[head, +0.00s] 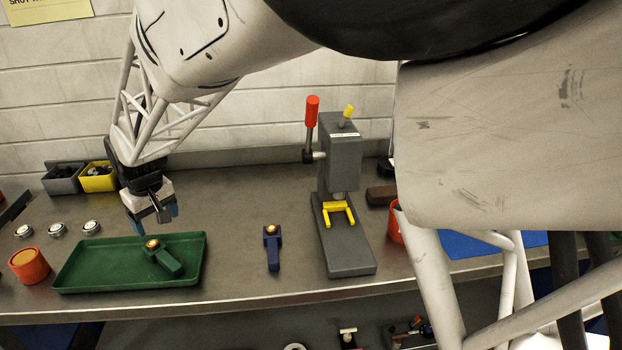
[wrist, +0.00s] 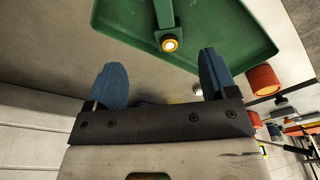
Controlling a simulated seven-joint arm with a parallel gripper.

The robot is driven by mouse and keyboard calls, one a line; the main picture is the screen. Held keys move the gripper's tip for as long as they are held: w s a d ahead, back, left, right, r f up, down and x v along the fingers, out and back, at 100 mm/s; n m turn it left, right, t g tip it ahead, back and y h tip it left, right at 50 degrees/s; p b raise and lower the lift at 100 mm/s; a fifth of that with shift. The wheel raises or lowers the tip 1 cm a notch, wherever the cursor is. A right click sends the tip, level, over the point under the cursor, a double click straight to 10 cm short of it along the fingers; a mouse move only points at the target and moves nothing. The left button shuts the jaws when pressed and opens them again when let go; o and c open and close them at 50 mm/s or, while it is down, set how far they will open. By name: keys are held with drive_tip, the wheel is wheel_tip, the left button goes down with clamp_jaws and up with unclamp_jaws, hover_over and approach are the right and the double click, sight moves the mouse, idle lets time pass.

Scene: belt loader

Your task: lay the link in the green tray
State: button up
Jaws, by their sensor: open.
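The green tray (head: 100,265) lies on the steel bench at the left, and fills the top of the wrist view (wrist: 225,35). A green link (head: 167,262) with a brass-coloured round end lies inside it, right of the middle; it also shows in the wrist view (wrist: 164,14). A similar blue link (head: 272,248) lies on the bench right of the tray. My gripper (head: 155,215) is open, with nothing between its blue fingers (wrist: 160,65). It is above the bench near the tray's back edge, apart from the green link.
A grey press (head: 346,245) with a red lever and yellow fork stands right of the blue link. An orange-red cup (head: 30,268) is left of the tray. Several small round metal parts (head: 56,230) lie behind it. Grey (head: 63,180) and yellow (head: 98,178) bins stand by the wall.

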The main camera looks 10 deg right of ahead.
drive_tip(key=s+d+r+m, duration=0.1)
drive_tip(key=s+d+r, duration=0.2)
drive_tip(key=d, duration=0.6)
drive_tip(key=s+d+r+m, duration=0.2)
drive_tip(key=d+r, duration=0.1)
drive_tip(key=d, duration=0.6)
drive_tip(key=s+d+r+m, duration=0.1)
drive_tip(key=s+d+r, duration=0.2)
drive_tip(key=d, duration=0.6)
drive_tip(key=s+d+f+m+t+h, duration=0.1)
drive_tip(key=s+d+m, duration=0.4)
drive_tip(key=s+d, duration=1.3)
drive_tip(key=shift+s+d+f+t, duration=0.2)
drive_tip(key=shift+s+f+t, duration=0.1)
drive_tip(key=shift+s, duration=0.4)
drive_tip(key=shift+c, duration=0.3)
